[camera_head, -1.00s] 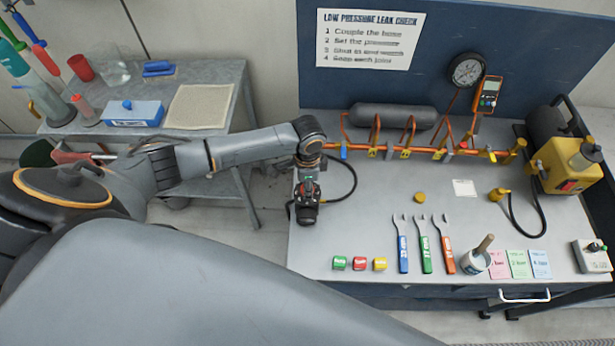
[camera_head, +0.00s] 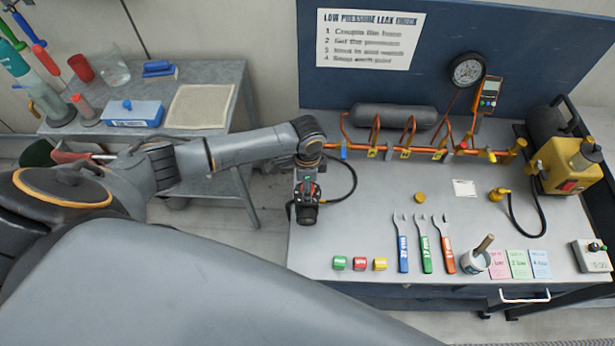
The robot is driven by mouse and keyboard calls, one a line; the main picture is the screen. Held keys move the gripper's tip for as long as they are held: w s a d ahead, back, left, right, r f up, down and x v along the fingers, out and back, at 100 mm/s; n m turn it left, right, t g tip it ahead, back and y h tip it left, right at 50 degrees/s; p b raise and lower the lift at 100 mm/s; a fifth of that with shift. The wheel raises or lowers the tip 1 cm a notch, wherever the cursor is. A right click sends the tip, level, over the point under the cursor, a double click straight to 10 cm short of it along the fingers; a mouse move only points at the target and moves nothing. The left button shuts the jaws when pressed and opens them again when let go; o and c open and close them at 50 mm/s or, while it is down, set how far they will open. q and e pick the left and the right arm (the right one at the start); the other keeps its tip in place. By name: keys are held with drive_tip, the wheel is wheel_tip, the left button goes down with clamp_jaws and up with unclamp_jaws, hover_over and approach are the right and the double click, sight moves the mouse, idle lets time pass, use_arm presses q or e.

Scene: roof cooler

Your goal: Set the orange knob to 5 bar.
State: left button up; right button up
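No part is clearly marked as the orange knob. An orange round end piece (camera_head: 521,143) sits at the right end of the orange pipe manifold (camera_head: 400,150), and a yellow-orange disc (camera_head: 420,197) lies on the bench. The round pressure gauge (camera_head: 467,70) is on the blue back panel; its reading is too small to tell. My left gripper (camera_head: 307,214) hangs over the bench's left edge, apart from the manifold and the disc. Its fingers are too dark and small to tell open from shut. My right gripper is not in view.
The bench (camera_head: 350,230) holds three wrenches (camera_head: 425,245), small coloured blocks (camera_head: 360,263), a pot with a brush (camera_head: 475,262), and coloured cards (camera_head: 518,264). A yellow pump unit (camera_head: 566,165) stands at right. The bench middle is mostly clear.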

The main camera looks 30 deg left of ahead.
use_arm(q)
drive_tip(key=shift+r, duration=0.15)
wheel_tip(320, 180, up, 12)
idle(0.5)
idle(0.5)
